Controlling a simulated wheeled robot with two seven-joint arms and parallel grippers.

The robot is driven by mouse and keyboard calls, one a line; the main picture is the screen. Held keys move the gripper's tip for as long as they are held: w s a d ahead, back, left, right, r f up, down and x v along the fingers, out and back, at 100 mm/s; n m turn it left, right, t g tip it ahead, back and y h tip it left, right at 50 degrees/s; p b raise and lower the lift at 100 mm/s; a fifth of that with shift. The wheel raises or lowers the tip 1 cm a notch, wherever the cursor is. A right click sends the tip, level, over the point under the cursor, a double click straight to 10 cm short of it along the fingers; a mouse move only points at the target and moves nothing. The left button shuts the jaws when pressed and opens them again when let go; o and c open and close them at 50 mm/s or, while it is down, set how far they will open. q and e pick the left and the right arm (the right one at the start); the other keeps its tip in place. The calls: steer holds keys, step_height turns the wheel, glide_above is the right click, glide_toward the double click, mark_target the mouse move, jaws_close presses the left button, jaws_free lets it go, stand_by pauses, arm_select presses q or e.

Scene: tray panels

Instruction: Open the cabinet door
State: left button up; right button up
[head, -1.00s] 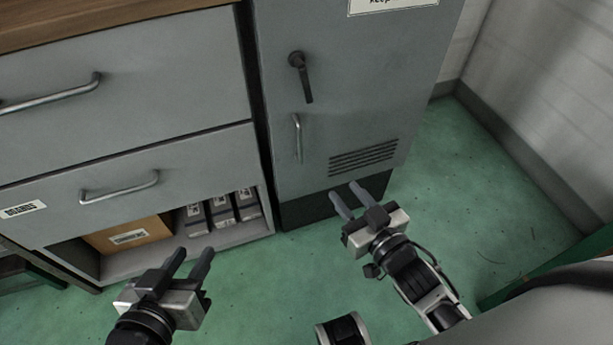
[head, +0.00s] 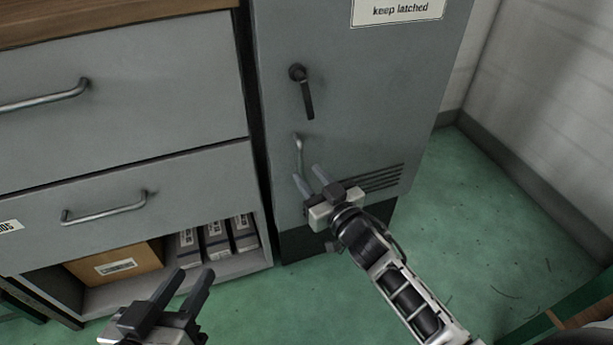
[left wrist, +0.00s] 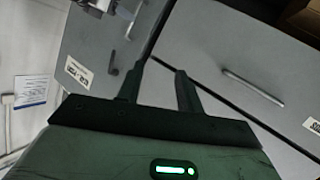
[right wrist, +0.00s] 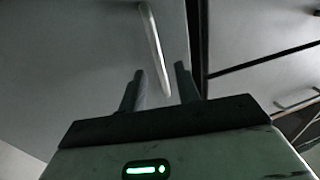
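The grey cabinet door (head: 360,100) stands shut, with a "keep latched" label (head: 398,10) near its top. A dark lever latch (head: 307,95) hangs downward on it. A thin vertical bar handle (head: 299,153) sits below the latch and also shows in the right wrist view (right wrist: 154,48). My right gripper (head: 309,178) is open and empty just below this handle, its fingers pointing up at it. In the right wrist view the handle's end lies ahead, between the fingertip directions. My left gripper (head: 190,282) is open and empty low in front of the drawer unit.
A drawer unit left of the door has two bar handles (head: 104,208). Its open lower shelf holds a cardboard box (head: 115,264) and several grey binders (head: 216,240).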

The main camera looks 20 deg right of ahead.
steer(key=shift+x, duration=0.9)
arm_select(q)
steer(key=shift+w+d+r, duration=0.1)
steer(key=shift+r, duration=0.2)
arm_select(e)
steer(key=shift+w, duration=0.2)
